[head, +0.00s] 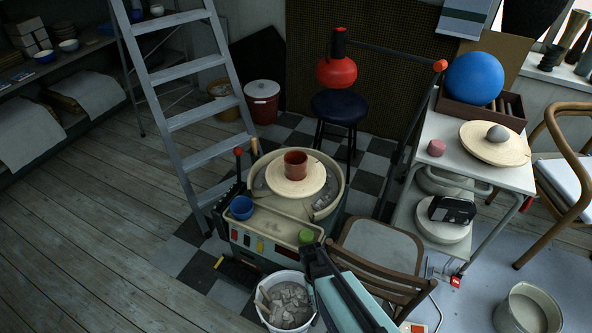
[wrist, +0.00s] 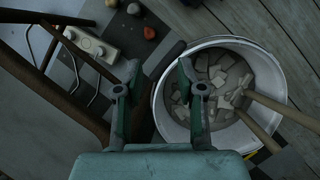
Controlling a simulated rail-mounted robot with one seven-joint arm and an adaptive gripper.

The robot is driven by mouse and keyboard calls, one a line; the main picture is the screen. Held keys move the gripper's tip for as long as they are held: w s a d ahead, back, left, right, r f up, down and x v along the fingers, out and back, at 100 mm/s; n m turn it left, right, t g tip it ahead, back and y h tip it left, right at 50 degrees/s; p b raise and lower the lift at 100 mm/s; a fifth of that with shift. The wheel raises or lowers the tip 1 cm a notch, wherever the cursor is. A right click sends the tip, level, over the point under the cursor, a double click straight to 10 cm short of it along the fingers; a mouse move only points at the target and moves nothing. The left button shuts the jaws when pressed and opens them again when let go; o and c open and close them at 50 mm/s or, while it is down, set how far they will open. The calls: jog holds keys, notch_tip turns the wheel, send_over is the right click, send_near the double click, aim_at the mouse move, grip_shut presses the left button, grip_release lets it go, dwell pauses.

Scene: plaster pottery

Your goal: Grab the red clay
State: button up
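A small pinkish-red cylinder (head: 436,147), which looks like the red clay, stands on the white table (head: 465,168) at the right of the head view. It lies left of a round wooden board (head: 480,150) bearing a grey lump (head: 498,133). My gripper (head: 313,254) is well to the left of and below the clay in the head view, near the pottery wheel's front corner. In the wrist view my gripper (wrist: 158,95) has its fingers apart with nothing between them. I cannot make out this red cylinder in the wrist view.
A bucket of clay pieces (head: 286,300) stands beneath my gripper; it also shows in the wrist view (wrist: 218,85). A wooden folding chair (head: 385,250) stands between my gripper and the table. The wheel (head: 295,185) carries a red-brown pot (head: 295,165). A blue ball (head: 474,78) is behind the clay.

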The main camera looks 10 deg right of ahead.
jog(key=w, duration=0.2)
notch_tip(320, 180, up, 33)
jog(key=n+t+y+b, duration=0.1)
jog(key=n+t+b, duration=0.45)
jog(key=n, duration=1.05)
send_over(297, 178)
jog(key=shift+g, duration=0.35)
jog(key=f+b, duration=0.1)
jog(key=f, duration=1.6)
jog(key=shift+w+f, duration=0.2)
grip_shut()
